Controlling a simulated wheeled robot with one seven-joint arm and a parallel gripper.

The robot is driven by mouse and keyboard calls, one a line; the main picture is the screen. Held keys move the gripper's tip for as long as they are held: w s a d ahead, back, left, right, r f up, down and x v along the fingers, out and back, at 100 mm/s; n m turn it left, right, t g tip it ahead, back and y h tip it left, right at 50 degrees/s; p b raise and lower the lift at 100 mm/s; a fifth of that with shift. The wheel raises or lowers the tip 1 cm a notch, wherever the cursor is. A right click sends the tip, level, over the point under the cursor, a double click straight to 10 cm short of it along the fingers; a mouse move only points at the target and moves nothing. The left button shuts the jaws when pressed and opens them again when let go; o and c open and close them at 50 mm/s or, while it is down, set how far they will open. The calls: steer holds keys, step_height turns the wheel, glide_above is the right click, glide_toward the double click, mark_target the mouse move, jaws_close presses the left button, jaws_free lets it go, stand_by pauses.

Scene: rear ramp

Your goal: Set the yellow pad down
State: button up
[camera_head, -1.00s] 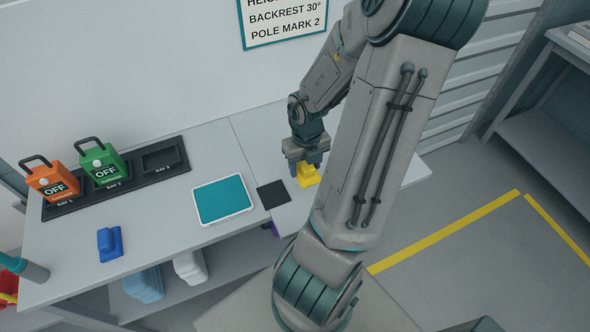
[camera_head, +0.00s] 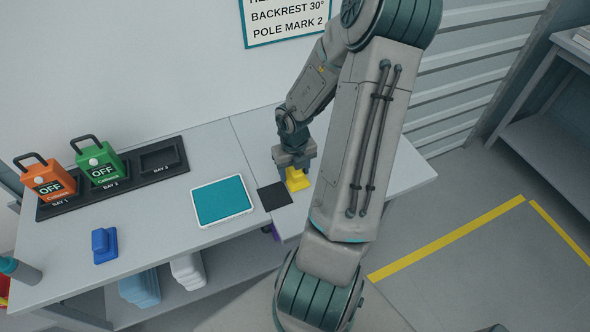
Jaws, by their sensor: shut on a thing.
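The yellow pad (camera_head: 298,181) is at the right part of the bench, just right of a flat black square (camera_head: 274,196). My gripper (camera_head: 294,166) points down over the pad and is shut on its upper part. The pad's top is hidden by the fingers. The pad's base is close to the bench top (camera_head: 375,172); I cannot tell whether it touches it.
A teal-screened tablet (camera_head: 222,201) lies left of the black square. A blue pad (camera_head: 104,244) sits further left. Orange (camera_head: 46,178) and green (camera_head: 100,163) units stand in a dark bay tray (camera_head: 160,159) with an empty third bay. Bench right of my arm is clear.

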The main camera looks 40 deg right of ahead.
steer(key=shift+f, duration=0.15)
steer(key=o, duration=0.9)
steer(key=shift+o, duration=0.2)
